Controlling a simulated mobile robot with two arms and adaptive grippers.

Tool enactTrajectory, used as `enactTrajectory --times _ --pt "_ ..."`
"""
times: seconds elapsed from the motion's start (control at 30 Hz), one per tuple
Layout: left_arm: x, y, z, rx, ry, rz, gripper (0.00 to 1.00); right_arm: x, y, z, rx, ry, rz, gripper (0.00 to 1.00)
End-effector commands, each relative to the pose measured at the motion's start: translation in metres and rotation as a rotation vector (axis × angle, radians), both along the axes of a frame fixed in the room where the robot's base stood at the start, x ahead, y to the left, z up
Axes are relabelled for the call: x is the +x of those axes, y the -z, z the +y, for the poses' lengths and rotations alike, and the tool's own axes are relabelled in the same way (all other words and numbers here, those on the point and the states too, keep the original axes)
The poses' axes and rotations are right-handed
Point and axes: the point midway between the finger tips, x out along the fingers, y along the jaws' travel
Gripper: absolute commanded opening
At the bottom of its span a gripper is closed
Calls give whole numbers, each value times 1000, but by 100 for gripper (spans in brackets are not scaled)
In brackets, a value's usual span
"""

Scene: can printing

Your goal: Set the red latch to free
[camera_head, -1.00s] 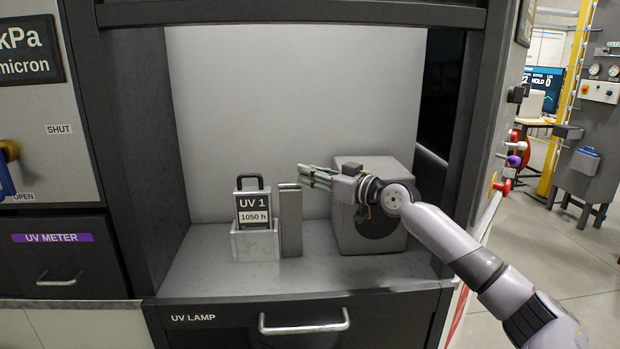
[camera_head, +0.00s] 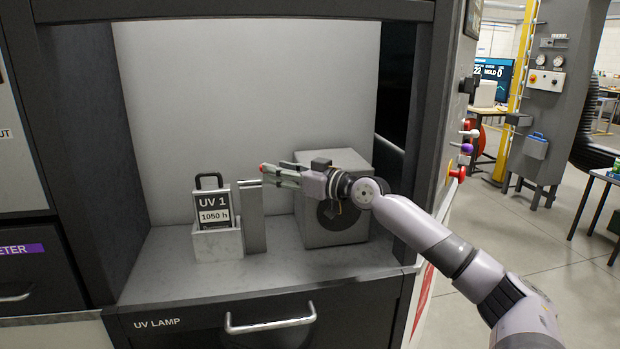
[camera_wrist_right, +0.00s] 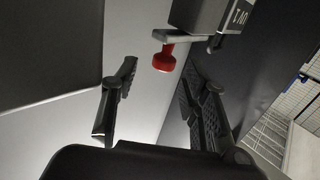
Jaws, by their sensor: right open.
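The red latch (camera_wrist_right: 165,58) shows in the wrist view as a short red knob on the end of a grey bar, beside the UV 1 block. In the head view only a small red spot (camera_head: 263,167) shows, just above the upright grey post (camera_head: 253,220), by my fingertips. My right gripper (camera_head: 272,175) reaches in from the right, in front of the grey box. In the wrist view its two fingers (camera_wrist_right: 160,100) are apart and empty, and the red knob lies beyond them, in the gap between. My left gripper is out of view.
The UV 1 cartridge (camera_head: 213,208) with a black handle stands in a light holder (camera_head: 217,245) left of the post. A grey box (camera_head: 333,225) stands behind my right gripper. Dark cabinet walls frame the bay. The shelf front (camera_head: 250,277) is clear.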

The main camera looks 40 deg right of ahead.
Motion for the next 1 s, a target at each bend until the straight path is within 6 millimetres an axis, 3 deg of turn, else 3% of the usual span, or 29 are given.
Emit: enactTrajectory --times 0.8,1.0 --pt "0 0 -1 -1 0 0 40 -82 0 -19 2 -1 -1 41" --pt "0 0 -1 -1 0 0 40 -95 0 -23 0 0 1 41"
